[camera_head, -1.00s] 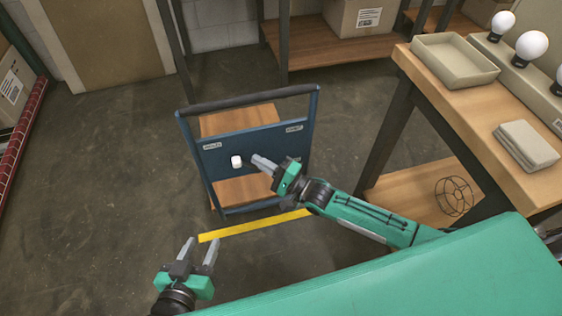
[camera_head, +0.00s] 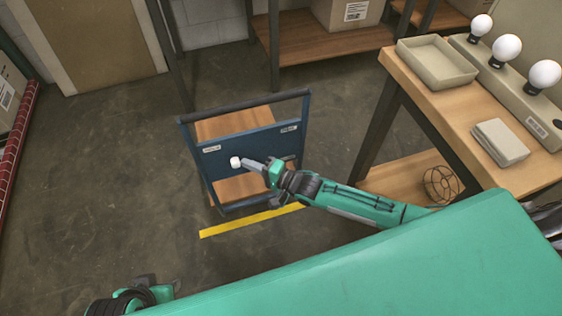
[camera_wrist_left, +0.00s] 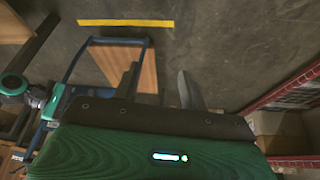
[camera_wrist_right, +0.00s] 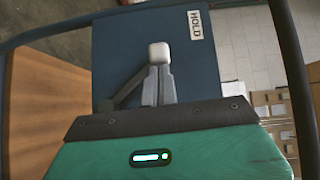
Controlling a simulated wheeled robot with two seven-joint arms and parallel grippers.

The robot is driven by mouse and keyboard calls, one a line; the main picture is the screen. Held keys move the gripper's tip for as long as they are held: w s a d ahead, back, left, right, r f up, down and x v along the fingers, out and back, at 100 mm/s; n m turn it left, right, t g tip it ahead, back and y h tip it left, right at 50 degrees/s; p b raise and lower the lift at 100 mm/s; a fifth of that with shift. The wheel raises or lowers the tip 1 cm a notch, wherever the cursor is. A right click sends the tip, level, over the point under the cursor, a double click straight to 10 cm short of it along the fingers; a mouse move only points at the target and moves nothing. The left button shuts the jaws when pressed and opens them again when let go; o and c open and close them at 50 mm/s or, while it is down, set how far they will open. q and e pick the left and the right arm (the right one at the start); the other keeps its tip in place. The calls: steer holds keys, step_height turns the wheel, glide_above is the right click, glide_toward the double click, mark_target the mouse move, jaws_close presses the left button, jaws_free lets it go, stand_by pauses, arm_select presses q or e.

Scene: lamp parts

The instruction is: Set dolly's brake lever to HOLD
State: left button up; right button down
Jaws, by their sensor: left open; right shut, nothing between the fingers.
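The dolly (camera_head: 236,140) stands upright, with a blue panel, a dark top handle and wooden boards. Its brake lever has a white knob (camera_head: 235,162). In the right wrist view the lever's dark arm (camera_wrist_right: 124,90) slants up to the knob (camera_wrist_right: 159,53), left of the HOLD label (camera_wrist_right: 201,25). My right gripper (camera_head: 246,164) is shut and empty; its fingertips (camera_wrist_right: 158,72) appear at or against the knob, and contact is unclear. My left gripper (camera_wrist_left: 158,82) is open and empty, low at the bottom left of the head view, away from the lever.
A yellow floor strip (camera_head: 250,221) lies in front of the dolly. A wooden workbench (camera_head: 470,110) with a tray (camera_head: 437,62), bulbs and a wire cage (camera_head: 441,184) on its lower shelf stands right. The floor left of the dolly is clear.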

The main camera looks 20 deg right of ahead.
arm_select(q)
steer(key=shift+s+a+r, duration=0.1)
steer(key=shift+s+a, duration=0.05)
steer(key=shift+a, duration=0.05)
arm_select(e)
steer(key=shift+a, duration=0.1)
steer(key=shift+s, duration=0.1)
arm_select(q)
steer(key=shift+a+f+g+p, duration=0.3)
steer(key=shift+f+g+p, duration=0.1)
steer(key=shift+f+p, duration=0.2)
arm_select(e)
steer(key=v, duration=1.3)
steer(key=shift+s+d, duration=0.2)
steer(key=shift+d, duration=0.15)
arm_select(q)
steer(key=shift+s, duration=0.2)
